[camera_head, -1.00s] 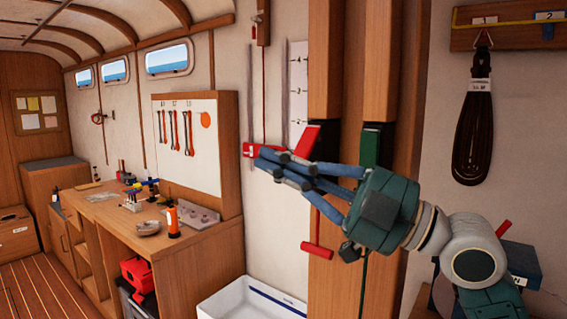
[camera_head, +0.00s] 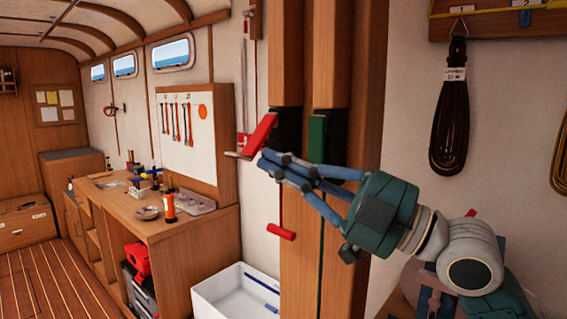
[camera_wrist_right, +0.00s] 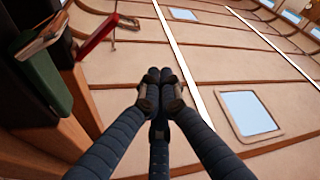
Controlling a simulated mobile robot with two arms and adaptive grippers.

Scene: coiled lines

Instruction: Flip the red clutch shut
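The red clutch (camera_head: 259,135) is a red lever on the wooden post, tilted outward from its dark housing, its lower end toward the left. It also shows at the upper left of the right wrist view (camera_wrist_right: 97,36). My right gripper (camera_head: 268,160) has its blue fingers drawn together, with nothing visible between them. Its fingertips are just below and right of the red lever in the head view; I cannot tell if they touch it. In the right wrist view the fingertips (camera_wrist_right: 160,76) meet, apart from the lever. My left gripper is not in view.
A green clutch (camera_head: 317,138) lies flat against the post beside the red one. A red handle (camera_head: 281,232) hangs below. A white bin (camera_head: 235,295) and workbench (camera_head: 190,226) stand left. A dark coil (camera_head: 449,120) hangs at right.

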